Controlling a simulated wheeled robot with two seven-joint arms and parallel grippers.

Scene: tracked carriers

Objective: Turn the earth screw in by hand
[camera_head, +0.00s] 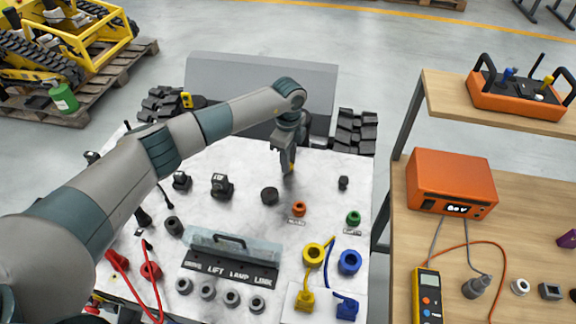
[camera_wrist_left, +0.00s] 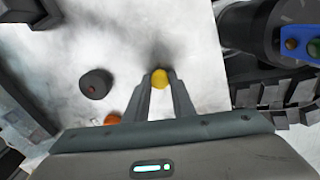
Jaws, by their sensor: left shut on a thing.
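My left gripper (camera_head: 288,168) points down over the far part of the white marbled panel (camera_head: 330,165). It is shut on a small yellow round piece, which I take to be the earth screw (camera_wrist_left: 161,78). In the left wrist view the yellow piece sits between the two fingertips (camera_wrist_left: 160,88). In the head view only a bit of yellow (camera_head: 291,168) shows at the fingertips. I cannot tell how deep it sits in the panel. My right gripper is not in view.
A black knob (camera_head: 269,196), an orange ring (camera_head: 299,209) and a green ring (camera_head: 353,218) stand nearby on the panel. A clear cover (camera_head: 232,247) and yellow and blue plugs are nearer. An orange supply box (camera_head: 450,182) stands on the right bench.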

